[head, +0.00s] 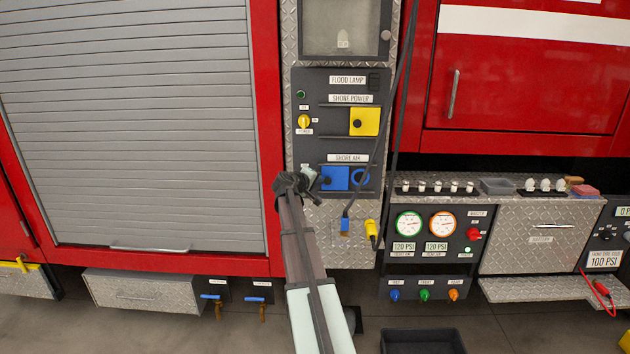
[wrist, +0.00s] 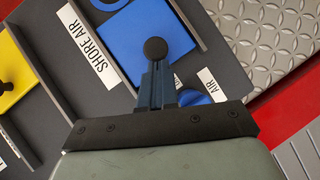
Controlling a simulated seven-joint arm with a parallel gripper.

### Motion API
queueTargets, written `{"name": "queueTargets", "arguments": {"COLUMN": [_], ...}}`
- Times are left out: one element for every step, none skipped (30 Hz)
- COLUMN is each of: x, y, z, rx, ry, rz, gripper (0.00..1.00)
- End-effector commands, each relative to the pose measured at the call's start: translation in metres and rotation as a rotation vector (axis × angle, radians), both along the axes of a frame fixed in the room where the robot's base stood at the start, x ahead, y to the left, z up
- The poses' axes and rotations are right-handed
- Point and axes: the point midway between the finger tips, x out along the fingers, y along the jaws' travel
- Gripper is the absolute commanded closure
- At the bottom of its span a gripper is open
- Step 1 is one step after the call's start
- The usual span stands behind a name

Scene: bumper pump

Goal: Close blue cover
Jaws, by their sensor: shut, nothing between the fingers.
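The blue cover (head: 335,178) is a flat square plate on the dark panel, under the SHORE AIR label. It sits left of a round blue port (head: 360,177), which is uncovered. In the wrist view the blue cover (wrist: 152,28) carries a round black knob (wrist: 155,49). My gripper (head: 315,180) is at the cover's left side in the head view. In the wrist view my gripper (wrist: 157,82) is shut and empty, its fingertips at the knob's edge; I cannot tell whether they touch. The fingers hide part of the panel below the knob.
Dark rails run above and below the cover. A blue knob (wrist: 195,97) shows partly hidden beside the fingers. A yellow cover (head: 364,121) sits above. Cables with a blue plug (head: 345,224) and a yellow plug (head: 372,231) hang in front of the panel's right part.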

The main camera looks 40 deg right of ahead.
Motion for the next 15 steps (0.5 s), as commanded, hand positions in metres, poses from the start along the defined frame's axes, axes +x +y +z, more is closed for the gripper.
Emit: {"name": "queueTargets", "arguments": {"x": [0.000,0.000,0.000,0.000,0.000,0.000,-0.001,-0.003,-0.006,-0.010,-0.014,-0.020,-0.024,-0.030,-0.037], "y": [0.000,0.000,0.000,0.000,0.000,0.000,-0.001,-0.003,-0.006,-0.009,-0.013,-0.018,-0.023,-0.028,-0.035], "z": [0.000,0.000,0.000,0.000,0.000,0.000,0.000,0.000,0.000,0.000,0.000,0.000,0.000,0.000,0.000], "rx": [0.000,0.000,0.000,0.000,0.000,0.000,0.000,0.000,0.001,0.001,0.001,0.002,0.002,0.001,0.001], "ry": [0.000,0.000,0.000,0.000,0.000,0.000,0.000,-0.001,0.000,-0.001,0.000,-0.001,-0.001,0.000,0.000], "rz": [0.000,0.000,0.000,0.000,0.000,0.000,-0.001,-0.001,-0.002,-0.003,-0.004,-0.005,-0.005,-0.005,-0.005], "gripper": [1.00,1.00,1.00,1.00,1.00,1.00,1.00,1.00,1.00,1.00,1.00,1.00,1.00,1.00,1.00]}}
